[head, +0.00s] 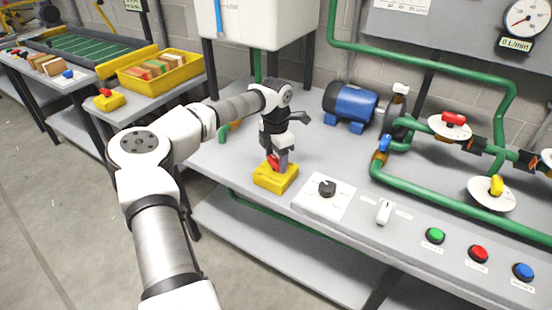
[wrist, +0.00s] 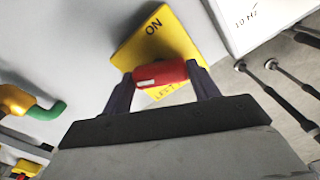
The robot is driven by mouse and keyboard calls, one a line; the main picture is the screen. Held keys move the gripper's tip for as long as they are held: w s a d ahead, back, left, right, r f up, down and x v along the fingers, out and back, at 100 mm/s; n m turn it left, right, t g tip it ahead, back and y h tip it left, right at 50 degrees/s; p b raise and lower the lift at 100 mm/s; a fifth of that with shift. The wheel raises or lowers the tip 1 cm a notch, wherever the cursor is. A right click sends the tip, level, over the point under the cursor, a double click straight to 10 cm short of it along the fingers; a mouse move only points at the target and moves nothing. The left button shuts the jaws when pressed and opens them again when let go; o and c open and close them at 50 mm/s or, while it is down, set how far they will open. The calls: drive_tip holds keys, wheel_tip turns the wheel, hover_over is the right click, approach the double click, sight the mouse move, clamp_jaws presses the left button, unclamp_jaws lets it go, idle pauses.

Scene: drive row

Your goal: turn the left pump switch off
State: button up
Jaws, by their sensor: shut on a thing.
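The left pump switch is a yellow box (head: 275,178) on the grey bench with a red handle (head: 272,162) on top. In the wrist view the yellow face (wrist: 160,45) carries the word ON above the red handle (wrist: 172,72) and a partly hidden label that seems to begin with LEFT. The handle has a white mark at its left end, and this end does not point at ON. My gripper (wrist: 162,80) is shut on the red handle, one dark finger at each end. In the head view my gripper (head: 277,158) points down onto the box.
A black dial on a white plate (head: 327,188) and a white toggle (head: 384,212) lie to the right. Green pipes (head: 450,198) and a blue motor (head: 350,103) stand behind. Another red-handled yellow box (head: 109,100) sits on the left bench.

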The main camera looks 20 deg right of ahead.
sight(276, 160)
drive_tip(key=n, duration=0.5)
drive_tip(key=shift+a+b, duration=0.1)
drive_tip(key=shift+b, duration=0.2)
drive_tip(key=shift+n, duration=0.3)
drive_tip(key=o, duration=1)
drive_tip(key=shift+r, duration=0.1)
wheel_tip(276, 160, up, 14)
drive_tip(key=shift+f+b, duration=0.15)
drive_tip(key=shift+b, duration=0.55)
